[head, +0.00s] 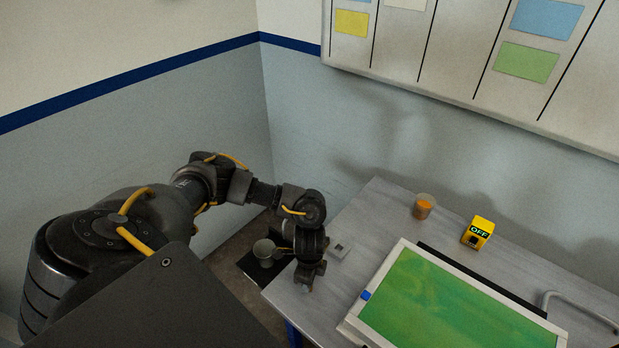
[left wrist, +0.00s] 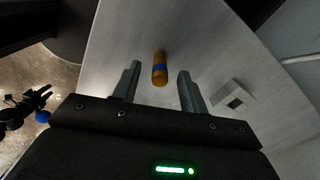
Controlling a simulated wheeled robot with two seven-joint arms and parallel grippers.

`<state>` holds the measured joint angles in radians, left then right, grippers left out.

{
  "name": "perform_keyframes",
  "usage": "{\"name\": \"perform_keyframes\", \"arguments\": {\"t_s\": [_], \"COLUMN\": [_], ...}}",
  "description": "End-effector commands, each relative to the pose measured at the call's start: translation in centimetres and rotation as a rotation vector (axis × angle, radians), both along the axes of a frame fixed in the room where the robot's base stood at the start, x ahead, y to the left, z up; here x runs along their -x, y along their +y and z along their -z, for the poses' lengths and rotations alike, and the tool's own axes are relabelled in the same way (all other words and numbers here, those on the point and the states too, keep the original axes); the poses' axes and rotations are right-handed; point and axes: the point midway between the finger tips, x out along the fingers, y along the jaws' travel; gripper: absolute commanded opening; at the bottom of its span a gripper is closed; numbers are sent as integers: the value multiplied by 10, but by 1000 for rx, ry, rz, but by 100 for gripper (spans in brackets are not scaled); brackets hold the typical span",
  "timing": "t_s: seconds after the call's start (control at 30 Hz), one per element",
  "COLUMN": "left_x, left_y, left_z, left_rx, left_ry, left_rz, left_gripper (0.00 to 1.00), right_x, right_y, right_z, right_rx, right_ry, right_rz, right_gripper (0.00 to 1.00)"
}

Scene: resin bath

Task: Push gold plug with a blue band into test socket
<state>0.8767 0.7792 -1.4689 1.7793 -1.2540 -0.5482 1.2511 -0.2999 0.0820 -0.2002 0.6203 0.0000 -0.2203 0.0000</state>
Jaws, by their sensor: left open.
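The gold plug with a blue band (left wrist: 160,69) is on the pale bench in the left wrist view. It appears between my open left fingers, with a gap on each side; whether they reach down to its height I cannot tell. In the head view the plug does not show. My left gripper (head: 308,280) is over the bench's left end, pointing down.
A white-framed bath with green liquid (head: 365,313) stands to the right on the bench (head: 376,205). An orange-filled cup (head: 424,206) and a yellow box marked OFF (head: 478,232) are behind it. A bin (head: 264,252) stands off the bench's left edge.

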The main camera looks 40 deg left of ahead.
Motion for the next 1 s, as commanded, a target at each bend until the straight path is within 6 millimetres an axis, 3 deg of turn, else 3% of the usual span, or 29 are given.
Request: {"name": "perform_keyframes", "arguments": {"t_s": [0.1, 0.37, 0.7, 1.0], "left_x": [0, 0, 0, 0], "left_y": [-1, -1, 0, -1], "left_z": [12, 14, 14, 13], "left_rx": [0, 1, 1, 1], "left_ry": [1, -1, -1, -1], "left_rz": [1, 1, 1, 1], "left_gripper": [43, 43, 0, 0], "right_x": [0, 0, 0, 0], "right_y": [3, 5, 4, 0], "right_z": [0, 0, 0, 0], "right_rx": [-3, -7, -4, 1], "right_ry": [0, -1, 0, 0], "right_rz": [1, 2, 2, 0], "right_gripper": [36, 36, 36, 36]}}
